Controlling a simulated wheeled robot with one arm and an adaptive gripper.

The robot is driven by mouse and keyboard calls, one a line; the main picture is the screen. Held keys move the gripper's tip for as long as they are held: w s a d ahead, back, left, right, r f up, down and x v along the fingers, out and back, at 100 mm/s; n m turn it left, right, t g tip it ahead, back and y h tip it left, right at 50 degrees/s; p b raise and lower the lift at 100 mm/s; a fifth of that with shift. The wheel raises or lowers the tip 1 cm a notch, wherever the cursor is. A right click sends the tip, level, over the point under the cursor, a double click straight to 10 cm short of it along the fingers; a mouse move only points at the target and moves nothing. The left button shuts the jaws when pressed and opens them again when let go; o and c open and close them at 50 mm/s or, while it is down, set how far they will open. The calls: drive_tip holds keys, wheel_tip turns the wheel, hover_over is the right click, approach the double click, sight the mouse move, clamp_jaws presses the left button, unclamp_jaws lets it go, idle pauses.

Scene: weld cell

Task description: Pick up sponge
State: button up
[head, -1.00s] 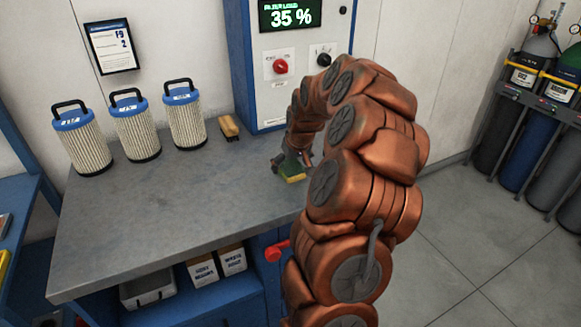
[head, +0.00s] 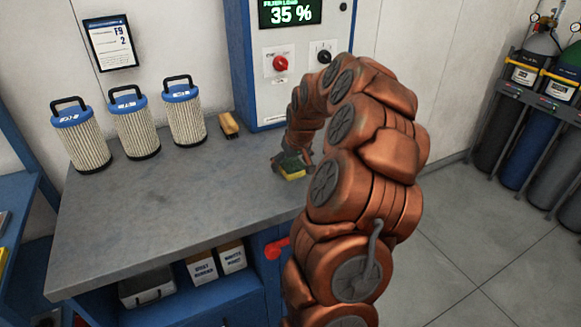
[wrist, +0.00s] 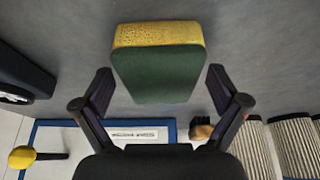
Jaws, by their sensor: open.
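The sponge (wrist: 157,75) is a yellow block with a dark green face. In the wrist view it lies on the grey bench, just beyond and between the tips of my gripper (wrist: 160,88). The two fingers are spread wide, one on each side, and there appears to be a gap between each finger and the sponge. In the head view the sponge (head: 292,172) shows at the right part of the bench, under my gripper (head: 290,160); part of it is hidden by my gripper there.
The grey bench (head: 170,215) holds several blue-capped filters (head: 134,125) at the back left and a brush (head: 229,125) beside them. A blue cabinet (head: 243,60) with a red knob (head: 281,64) stands behind. The bench's front left is clear. Gas cylinders (head: 528,140) stand far right.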

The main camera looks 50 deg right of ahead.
sight(291, 162)
idle(0.3)
drive_tip(key=c, duration=0.9)
drive_tip(key=shift+o, duration=0.2)
drive_tip(key=shift+r, duration=0.1)
drive_tip(key=shift+r+p, duration=0.25)
drive_tip(key=shift+p, duration=0.25)
drive_tip(key=shift+r+b, duration=0.8)
drive_tip(key=shift+r, duration=0.65)
drive_tip(key=shift+s+r, duration=0.1)
drive_tip(key=shift+r, duration=0.1)
drive_tip(key=s+a+b, duration=0.1)
drive_tip(key=s+a, duration=0.2)
drive_tip(key=a, duration=0.1)
drive_tip(key=s+a+r+b, duration=0.1)
drive_tip(key=s+a, duration=0.2)
drive_tip(key=a, duration=0.1)
drive_tip(key=s+a+b, duration=0.2)
drive_tip(key=s+a, duration=0.1)
drive_tip(key=a, duration=0.2)
drive_tip(key=shift+r, duration=0.2)
